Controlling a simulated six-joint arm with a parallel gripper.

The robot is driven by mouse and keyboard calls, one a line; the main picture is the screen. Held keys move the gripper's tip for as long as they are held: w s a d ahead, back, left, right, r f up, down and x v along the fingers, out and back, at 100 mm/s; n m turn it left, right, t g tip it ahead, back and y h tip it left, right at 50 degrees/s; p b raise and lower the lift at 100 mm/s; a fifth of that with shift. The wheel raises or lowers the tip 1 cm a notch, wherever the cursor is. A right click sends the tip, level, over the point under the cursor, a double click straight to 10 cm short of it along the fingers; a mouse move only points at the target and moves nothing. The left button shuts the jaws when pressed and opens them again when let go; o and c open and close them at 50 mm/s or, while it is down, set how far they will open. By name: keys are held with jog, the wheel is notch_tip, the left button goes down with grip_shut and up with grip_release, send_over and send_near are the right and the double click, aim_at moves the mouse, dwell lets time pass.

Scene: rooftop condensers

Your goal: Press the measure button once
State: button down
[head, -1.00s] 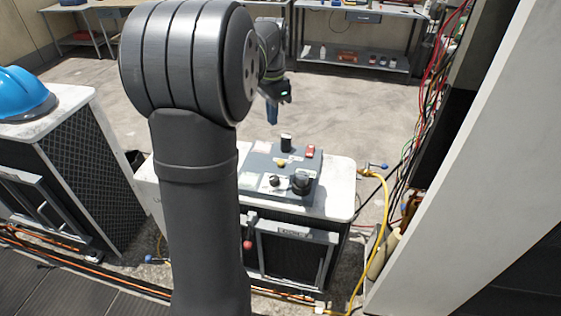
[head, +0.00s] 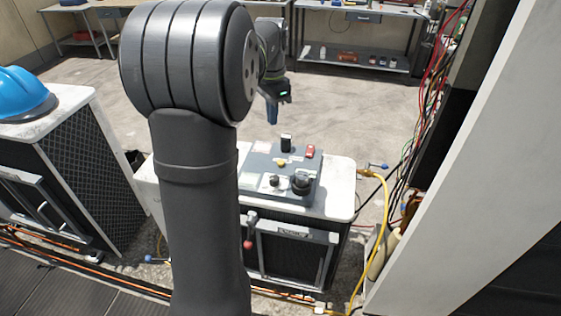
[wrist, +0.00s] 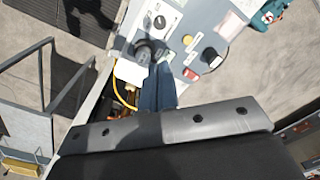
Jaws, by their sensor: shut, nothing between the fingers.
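A grey control panel (head: 262,163) lies on a white-topped condenser unit (head: 338,180). A small yellow button (head: 281,163) sits near its middle; it also shows in the wrist view (wrist: 187,40). The labels are too small to read, so I cannot confirm which control is marked measure. My gripper (head: 272,116) has blue fingers, held together and empty, above and behind the panel's far edge. In the wrist view the fingers (wrist: 157,90) overlap the panel's edge, near a large black knob (wrist: 144,52). The fingers look apart from the panel.
The panel also carries a black upright control (head: 286,142), a red control (head: 310,150) and a small black knob (head: 274,180). A blue helmet (head: 24,93) rests on the left unit. A yellow hose (head: 381,210) and loose wires run at the right.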

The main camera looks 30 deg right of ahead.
dwell(0.4)
jog(key=m+t, duration=0.9)
jog(key=m, duration=0.1)
send_over(283, 163)
notch_tip(283, 163, down, 12)
jog(key=shift+h, duration=0.3)
jog(key=shift+a+f, duration=0.1)
jog(key=shift+f, duration=0.15)
jog(key=shift+f, duration=4.3)
jog(key=shift+f, duration=0.4)
